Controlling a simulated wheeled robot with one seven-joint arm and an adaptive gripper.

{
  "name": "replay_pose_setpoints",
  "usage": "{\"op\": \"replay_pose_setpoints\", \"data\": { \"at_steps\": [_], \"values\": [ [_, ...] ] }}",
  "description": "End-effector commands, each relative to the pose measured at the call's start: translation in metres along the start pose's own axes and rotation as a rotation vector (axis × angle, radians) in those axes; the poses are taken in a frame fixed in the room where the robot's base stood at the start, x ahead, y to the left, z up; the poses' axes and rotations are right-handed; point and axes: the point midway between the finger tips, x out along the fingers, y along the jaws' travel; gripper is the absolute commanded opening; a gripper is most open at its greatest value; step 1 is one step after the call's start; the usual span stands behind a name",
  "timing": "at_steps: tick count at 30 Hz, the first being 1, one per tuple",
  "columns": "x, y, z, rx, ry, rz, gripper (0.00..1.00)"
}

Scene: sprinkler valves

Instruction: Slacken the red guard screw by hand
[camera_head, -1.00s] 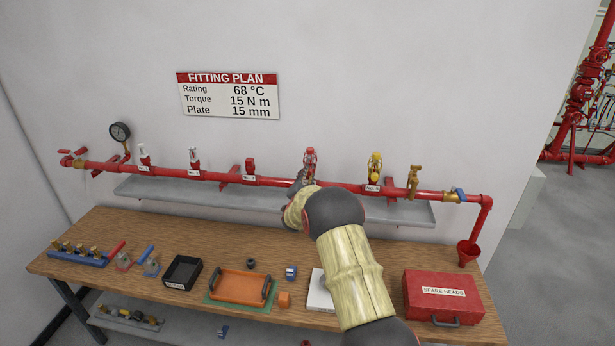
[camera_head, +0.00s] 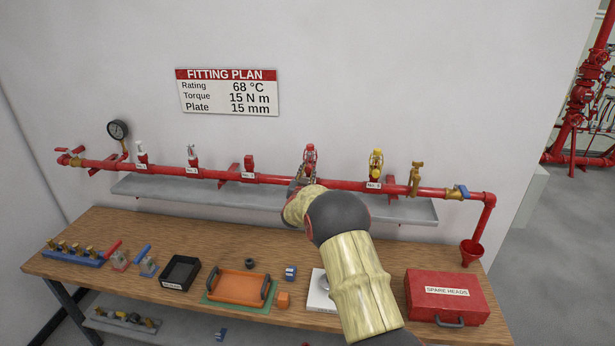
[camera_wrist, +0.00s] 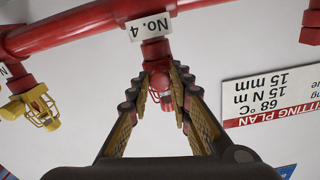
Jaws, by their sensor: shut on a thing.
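The red guard (camera_head: 309,153) is on the head at the No. 4 outlet of the red pipe. In the wrist view the red guard (camera_wrist: 161,92) hangs below the No. 4 label, as that picture is upside down. My gripper (camera_wrist: 158,80) has one finger on each side of it and is shut on it. In the head view my gripper (camera_head: 301,181) is at the pipe just below the guard, partly hidden by my own wrist. The guard screw is too small to tell apart from the guard between the fingertips.
A yellow guarded head (camera_head: 376,164) stands to the right, with a brass valve (camera_head: 416,178) beyond it. The wooden bench (camera_head: 120,232) holds an orange tray (camera_head: 238,284) and a red case (camera_head: 447,284).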

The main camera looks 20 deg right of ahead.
Motion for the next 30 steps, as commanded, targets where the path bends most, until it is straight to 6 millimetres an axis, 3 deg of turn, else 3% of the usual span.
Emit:
{"op": "replay_pose_setpoints", "data": {
  "at_steps": [18, 30],
  "values": [
    [-0.0001, -0.0003, -0.0008, -0.568, 0.000, 0.000, 0.00],
    [-0.0001, -0.0004, -0.0009, -0.802, 0.000, 0.000, 0.00]
  ]
}}
